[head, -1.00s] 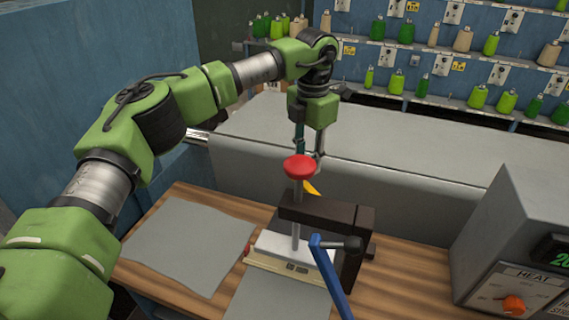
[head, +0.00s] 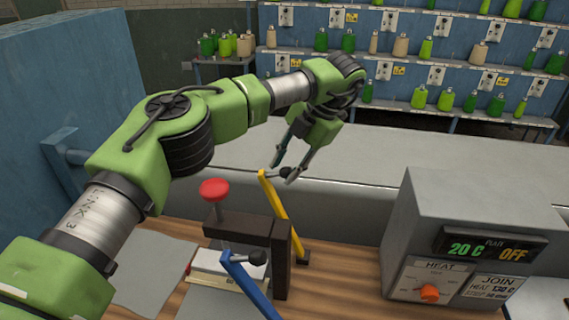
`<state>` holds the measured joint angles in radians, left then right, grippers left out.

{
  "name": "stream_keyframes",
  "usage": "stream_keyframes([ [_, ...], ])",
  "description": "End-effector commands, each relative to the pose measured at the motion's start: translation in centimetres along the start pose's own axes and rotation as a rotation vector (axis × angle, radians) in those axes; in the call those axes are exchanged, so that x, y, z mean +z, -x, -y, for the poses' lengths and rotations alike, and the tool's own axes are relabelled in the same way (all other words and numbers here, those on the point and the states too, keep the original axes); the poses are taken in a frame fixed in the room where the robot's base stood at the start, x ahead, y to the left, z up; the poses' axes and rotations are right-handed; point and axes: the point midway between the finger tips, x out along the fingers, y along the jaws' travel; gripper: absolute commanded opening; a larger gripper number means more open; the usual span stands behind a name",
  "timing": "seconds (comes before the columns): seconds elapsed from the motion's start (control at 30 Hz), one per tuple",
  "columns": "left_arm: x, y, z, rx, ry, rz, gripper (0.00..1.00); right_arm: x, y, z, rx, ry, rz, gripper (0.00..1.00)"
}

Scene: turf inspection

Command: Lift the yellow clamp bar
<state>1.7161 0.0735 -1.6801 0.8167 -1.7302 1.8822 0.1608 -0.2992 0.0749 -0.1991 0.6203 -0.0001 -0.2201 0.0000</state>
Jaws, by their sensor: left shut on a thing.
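The yellow clamp bar (head: 281,215) stands steeply tilted behind the dark press frame (head: 245,228), its lower end at a dark block on the bench. A black knob (head: 285,173) sticks out to the right from its upper end. My left gripper (head: 283,172) reaches down from behind and is shut on the bar at this knob, one finger on each side. The finger contact is small in view. My right gripper is not in view.
A blue bar (head: 248,282) with a black knob stands in front of the press. A red knob (head: 214,190) tops the press. A grey heater box (head: 480,235) reading 20 C and OFF stands right. Grey sheets (head: 150,265) lie left. Shelves of bottles line the back.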

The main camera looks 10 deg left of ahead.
Motion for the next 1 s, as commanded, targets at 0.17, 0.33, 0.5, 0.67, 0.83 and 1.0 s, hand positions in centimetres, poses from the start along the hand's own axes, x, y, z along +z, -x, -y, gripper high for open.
stream_keyframes([
  [0.17,0.3,-1.3,2.1,-0.035,-0.034,-0.007,0.00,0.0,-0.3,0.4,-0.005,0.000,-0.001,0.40],
  [0.33,0.3,-1.3,2.0,-0.035,-0.032,-0.007,0.37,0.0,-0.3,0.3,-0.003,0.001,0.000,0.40],
  [0.5,0.3,-1.3,1.9,-0.036,-0.030,-0.007,0.37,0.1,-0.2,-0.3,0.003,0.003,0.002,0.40],
  [0.67,0.3,-1.0,1.9,-0.036,-0.029,-0.007,0.37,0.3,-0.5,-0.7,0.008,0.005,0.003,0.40],
  [0.83,0.2,1.2,1.8,-0.033,-0.028,-0.005,0.37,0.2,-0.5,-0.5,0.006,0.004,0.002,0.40],
  [1.0,0.0,5.4,1.5,-0.025,-0.021,-0.001,0.37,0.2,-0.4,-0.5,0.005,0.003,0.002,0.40],
])
